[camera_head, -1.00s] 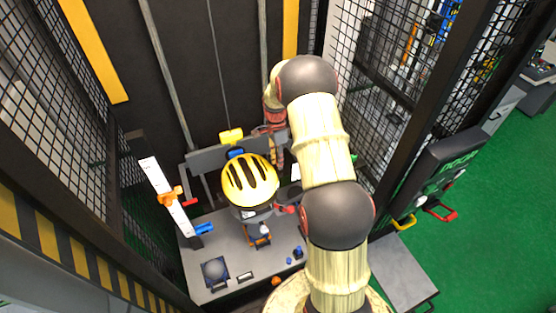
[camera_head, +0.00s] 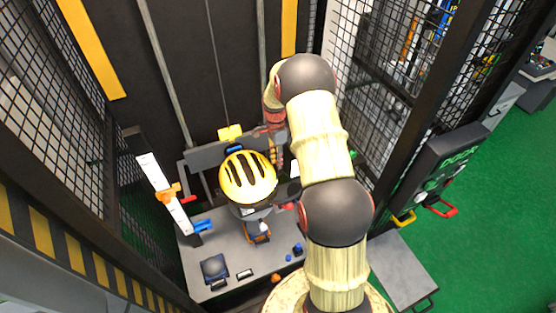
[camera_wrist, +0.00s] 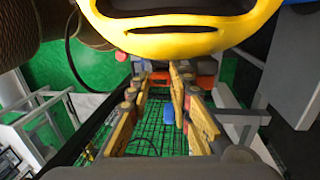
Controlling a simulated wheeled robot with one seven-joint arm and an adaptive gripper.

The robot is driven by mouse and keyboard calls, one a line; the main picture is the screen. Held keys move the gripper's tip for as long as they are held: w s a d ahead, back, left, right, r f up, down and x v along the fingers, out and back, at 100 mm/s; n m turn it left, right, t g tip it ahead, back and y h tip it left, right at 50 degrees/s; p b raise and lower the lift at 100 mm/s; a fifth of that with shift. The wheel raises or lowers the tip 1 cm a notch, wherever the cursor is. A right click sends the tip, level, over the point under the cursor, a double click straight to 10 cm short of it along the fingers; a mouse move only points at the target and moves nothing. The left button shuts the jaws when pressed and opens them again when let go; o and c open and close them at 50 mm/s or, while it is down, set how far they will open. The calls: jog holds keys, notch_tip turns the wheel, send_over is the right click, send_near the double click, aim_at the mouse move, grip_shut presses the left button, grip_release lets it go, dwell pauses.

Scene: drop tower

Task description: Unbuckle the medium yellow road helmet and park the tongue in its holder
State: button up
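The yellow road helmet (camera_head: 248,177) with dark vents sits on a dark headform above the grey bench. Its rim and a dark slot fill the top of the wrist view (camera_wrist: 175,32). My gripper (camera_head: 276,153) is beside the helmet's far right side, partly hidden by my arm. In the wrist view, my gripper (camera_wrist: 160,78) has its two yellow-brown fingers apart, below the helmet rim. A small orange-red part (camera_wrist: 158,75) shows near the fingertips; I cannot tell if they touch it. The strap, buckle tongue and its holder cannot be made out.
A white upright scale (camera_head: 165,195) with an orange slider stands left. A grey bench (camera_head: 225,247) carries a dark pad with a dome (camera_head: 214,268) and small blue parts (camera_head: 298,248). Mesh cage walls stand close on both sides.

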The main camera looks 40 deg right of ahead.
jog(key=o, duration=0.5)
jog(key=shift+r, duration=0.1)
jog(key=r, duration=0.4)
jog(key=w+r, duration=0.1)
jog(key=r, duration=0.6)
jog(key=shift+w+d+r, duration=0.3)
jog(key=shift+w+r, duration=0.05)
jog(key=shift+w, duration=0.05)
jog(key=s+a+r+n+t+b, duration=0.1)
jog(key=s+a+n+t+b, duration=0.1)
jog(key=s+a+n+b, duration=0.3)
jog(key=s+a+r+n+t+b, duration=0.2)
jog(key=s+a+n+b, duration=0.4)
jog(key=s+a, duration=0.8)
jog(key=s+a+r+n+t+b, duration=0.2)
jog(key=s+a+n+b, duration=0.4)
jog(key=s+a+n, duration=0.3)
jog(key=shift+s+a+n+t+h, duration=0.15)
jog(key=shift+n+t+h, duration=0.15)
jog(key=shift+n+t, duration=0.15)
